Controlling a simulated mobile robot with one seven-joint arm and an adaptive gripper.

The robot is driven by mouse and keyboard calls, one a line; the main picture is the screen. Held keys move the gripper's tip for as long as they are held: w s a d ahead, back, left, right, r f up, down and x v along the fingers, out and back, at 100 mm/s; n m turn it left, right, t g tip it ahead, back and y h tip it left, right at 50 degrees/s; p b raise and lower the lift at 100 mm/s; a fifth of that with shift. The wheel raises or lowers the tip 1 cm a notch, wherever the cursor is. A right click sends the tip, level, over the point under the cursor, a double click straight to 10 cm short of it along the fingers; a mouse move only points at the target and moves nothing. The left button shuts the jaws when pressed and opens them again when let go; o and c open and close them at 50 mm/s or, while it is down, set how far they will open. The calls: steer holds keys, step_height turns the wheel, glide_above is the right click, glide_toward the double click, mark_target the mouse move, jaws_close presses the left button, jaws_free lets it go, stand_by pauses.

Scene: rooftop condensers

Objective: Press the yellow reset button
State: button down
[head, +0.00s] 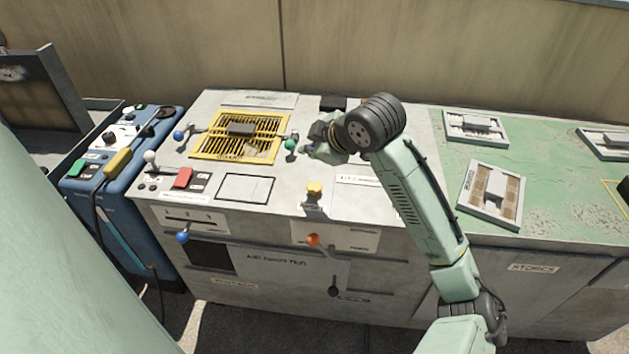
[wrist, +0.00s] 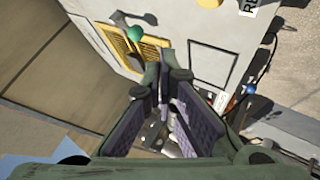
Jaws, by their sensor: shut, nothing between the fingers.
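The yellow reset button (head: 314,188) stands on the top of the grey cabinet, close to its front edge. In the wrist view a yellow piece of it (wrist: 208,3) shows at the top edge, cut off by the frame, beside a partly visible label. My gripper (head: 310,148) is behind the button in the head view, low over the cabinet top and apart from the button. In the wrist view the fingers (wrist: 163,82) are together and empty.
A green ball knob (head: 290,145) is close to my gripper, beside a yellow grille (head: 238,136). A red button (head: 183,177) lies to the left. Blue (head: 183,236) and orange (head: 313,240) knobs stick out from the front. A green-topped cabinet (head: 548,178) is at right.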

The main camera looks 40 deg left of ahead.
mark_target(312, 188)
step_height(312, 188, down, 7)
steer(key=b, duration=0.5)
steer(key=shift+f, duration=0.2)
stand_by(1.0)
steer(key=shift+f+b, duration=0.4)
steer(key=shift+f, duration=0.05)
steer(key=shift+f+b, duration=0.6)
steer(key=shift+f, duration=0.2)
stand_by(0.7)
steer(key=shift+r, duration=0.1)
steer(key=shift+r+p, duration=1)
steer(key=shift+r, duration=0.1)
step_height(312, 188, up, 5)
steer(key=p, duration=0.4)
steer(key=shift+r, duration=0.1)
